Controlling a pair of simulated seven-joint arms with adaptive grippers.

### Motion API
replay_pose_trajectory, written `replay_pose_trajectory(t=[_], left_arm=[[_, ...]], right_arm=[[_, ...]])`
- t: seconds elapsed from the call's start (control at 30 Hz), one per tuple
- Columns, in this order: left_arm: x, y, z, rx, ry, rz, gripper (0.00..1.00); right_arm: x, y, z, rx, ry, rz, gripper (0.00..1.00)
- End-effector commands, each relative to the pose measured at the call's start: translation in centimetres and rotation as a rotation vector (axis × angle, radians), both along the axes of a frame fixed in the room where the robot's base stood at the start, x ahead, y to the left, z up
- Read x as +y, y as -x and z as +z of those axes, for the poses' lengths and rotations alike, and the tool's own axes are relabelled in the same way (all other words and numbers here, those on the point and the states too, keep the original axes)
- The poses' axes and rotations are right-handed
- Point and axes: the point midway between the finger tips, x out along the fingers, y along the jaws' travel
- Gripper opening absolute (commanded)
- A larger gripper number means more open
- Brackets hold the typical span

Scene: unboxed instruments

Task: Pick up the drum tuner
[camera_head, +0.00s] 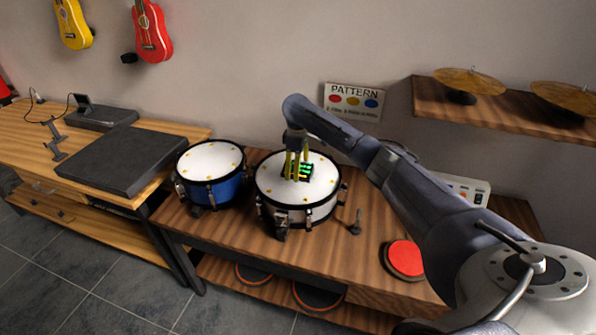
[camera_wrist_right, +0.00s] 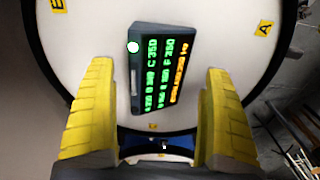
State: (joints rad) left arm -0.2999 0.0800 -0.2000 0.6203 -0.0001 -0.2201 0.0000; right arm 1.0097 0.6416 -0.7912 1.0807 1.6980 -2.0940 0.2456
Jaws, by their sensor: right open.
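The drum tuner (camera_head: 305,171) is a small dark box with a lit green and orange display. It lies on the white head of the white drum (camera_head: 268,187). In the right wrist view the tuner (camera_wrist_right: 160,70) lies between and beyond the yellow fingers, slightly tilted. My right gripper (camera_head: 296,176) points down over the drum head around the tuner. In the wrist view my right gripper (camera_wrist_right: 155,100) is open, with clear gaps on both sides of the tuner. Its exact height above the head cannot be told. My left gripper is not in view.
A blue drum (camera_head: 228,188) stands close on the left on the wooden bench (camera_head: 300,255). A drum key-like tool (camera_head: 356,222) and a red pad (camera_head: 405,258) lie to the right. A shelf with cymbals (camera_head: 469,81) overhangs at the upper right. A dark slab (camera_head: 130,160) covers part of the left table.

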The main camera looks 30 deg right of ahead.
Motion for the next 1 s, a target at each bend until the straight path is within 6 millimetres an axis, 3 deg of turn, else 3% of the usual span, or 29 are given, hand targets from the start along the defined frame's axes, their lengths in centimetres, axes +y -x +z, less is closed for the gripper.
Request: replay_pose_trajectory(t=[0.2,0.5,1.0], left_arm=[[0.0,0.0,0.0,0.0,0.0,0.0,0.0],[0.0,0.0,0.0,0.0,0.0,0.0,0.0],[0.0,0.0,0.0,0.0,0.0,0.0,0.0]], right_arm=[[-0.1,0.0,-1.6,0.001,0.001,0.0,0.85],[-0.1,0.0,-1.8,-0.001,0.001,0.0,0.84],[-0.1,0.0,-1.7,-0.001,0.001,0.0,0.26]])
